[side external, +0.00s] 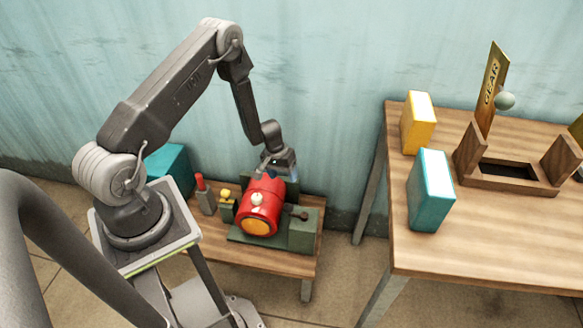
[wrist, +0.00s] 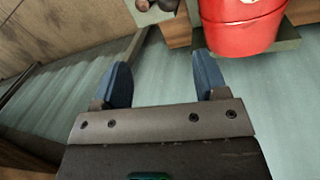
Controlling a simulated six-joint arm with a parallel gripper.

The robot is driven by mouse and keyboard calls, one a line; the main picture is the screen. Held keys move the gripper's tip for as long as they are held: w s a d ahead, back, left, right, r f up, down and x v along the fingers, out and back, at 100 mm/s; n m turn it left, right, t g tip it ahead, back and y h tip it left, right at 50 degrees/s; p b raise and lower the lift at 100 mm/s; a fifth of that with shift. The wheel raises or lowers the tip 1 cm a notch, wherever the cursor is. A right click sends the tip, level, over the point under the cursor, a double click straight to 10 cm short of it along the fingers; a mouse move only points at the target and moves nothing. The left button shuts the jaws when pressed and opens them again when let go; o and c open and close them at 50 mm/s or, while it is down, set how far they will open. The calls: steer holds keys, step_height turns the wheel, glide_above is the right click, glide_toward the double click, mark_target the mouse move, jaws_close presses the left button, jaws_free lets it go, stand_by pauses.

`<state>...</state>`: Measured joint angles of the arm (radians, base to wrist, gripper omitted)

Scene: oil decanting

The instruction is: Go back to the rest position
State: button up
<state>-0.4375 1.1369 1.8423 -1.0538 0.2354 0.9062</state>
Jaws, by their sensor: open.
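My gripper (side external: 280,165) is above and just behind the red drum (side external: 264,198) on the low wooden table, in the side view. In the wrist view my gripper (wrist: 161,80) shows two blue fingers spread apart with nothing between them. The red drum (wrist: 240,28) shows at the top right of the wrist view, beyond the right finger. The drum lies in a green stand (side external: 303,232) with its orange end toward the side camera. Whether the gripper touches the drum is hard to tell in the side view.
Beside the drum are a grey block with a red top (side external: 204,196), a small yellow-topped part (side external: 227,206) and a teal box (side external: 168,160). A taller table (side external: 480,240) at right holds a yellow box (side external: 417,123), a teal box (side external: 430,190) and a wooden frame (side external: 510,184). A wall is close behind.

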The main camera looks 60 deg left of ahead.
steer(key=d+r+m+t, duration=0.1)
steer(key=d+r, duration=0.3)
steer(key=r, duration=0.6)
steer(key=d+r+m, duration=0.2)
steer(key=d+r, duration=0.2)
steer(key=r, duration=0.6)
steer(key=d+r+m+t, duration=0.1)
steer(key=d+r, duration=0.3)
steer(key=r, duration=0.6)
steer(key=s+d+r+m, duration=0.2)
steer(key=s+d+r, duration=0.3)
steer(key=s+r, duration=0.4)
steer(key=s+r+t+y, duration=0.2)
steer(key=s+r, duration=0.2)
steer(key=s, duration=0.8)
steer(key=shift+d+r+m, duration=0.3)
steer(key=shift+d, duration=0.1)
